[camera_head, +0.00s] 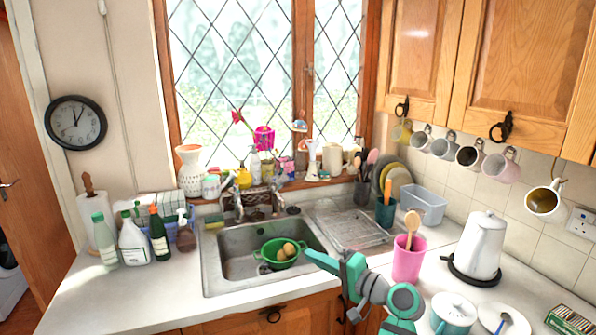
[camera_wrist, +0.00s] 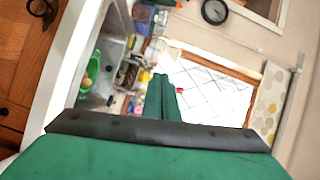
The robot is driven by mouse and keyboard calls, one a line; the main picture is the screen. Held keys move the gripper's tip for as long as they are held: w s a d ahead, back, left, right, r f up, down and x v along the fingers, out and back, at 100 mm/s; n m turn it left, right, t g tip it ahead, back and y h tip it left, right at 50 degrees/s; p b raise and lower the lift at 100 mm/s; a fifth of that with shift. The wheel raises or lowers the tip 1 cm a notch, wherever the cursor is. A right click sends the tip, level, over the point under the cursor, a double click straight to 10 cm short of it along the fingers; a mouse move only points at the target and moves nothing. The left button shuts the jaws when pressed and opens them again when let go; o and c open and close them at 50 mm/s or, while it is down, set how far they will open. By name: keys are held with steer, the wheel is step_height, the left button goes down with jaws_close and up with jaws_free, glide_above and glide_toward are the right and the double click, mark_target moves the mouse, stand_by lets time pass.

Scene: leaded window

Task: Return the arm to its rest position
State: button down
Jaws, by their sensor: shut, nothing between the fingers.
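My arm shows in teal and grey at the lower middle of the head view, bent in front of the counter edge. My gripper (camera_head: 322,261) points left, in front of the right part of the sink (camera_head: 225,277) as seen in the head view. In the wrist view my gripper (camera_wrist: 162,97) has its two green fingers together, with nothing between them. The wrist view is turned on its side and shows the sink at left and the window (camera_wrist: 210,90) beyond the fingers.
A pink cup (camera_head: 408,264) with a wooden utensil stands on the counter just right of my arm. A white kettle (camera_head: 480,247) and a teal-and-white pot (camera_head: 452,313) are farther right. A green colander (camera_head: 278,262) is in the sink. The left front counter (camera_head: 120,300) is clear.

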step_height(320, 180, down, 12)
steer(key=s+m+t+h, duration=0.1)
steer(key=s+m+h, duration=0.1)
steer(key=h, duration=0.1)
steer(key=s+f+h, duration=0.7)
steer(key=s+f, duration=1.2)
steer(key=f, duration=0.5)
steer(key=s+a+f+n+t+h, duration=0.1)
steer(key=s+a+n+h, duration=0.15)
steer(key=s, duration=1.85)
steer(key=s+a+r+n+t, duration=0.1)
steer(key=s+a+r+n, duration=0.1)
steer(key=s+r+n, duration=0.4)
steer(key=s+r, duration=0.5)
steer(key=s, duration=0.4)
steer(key=shift+r+t, duration=0.3)
steer(key=shift+r, duration=0.05)
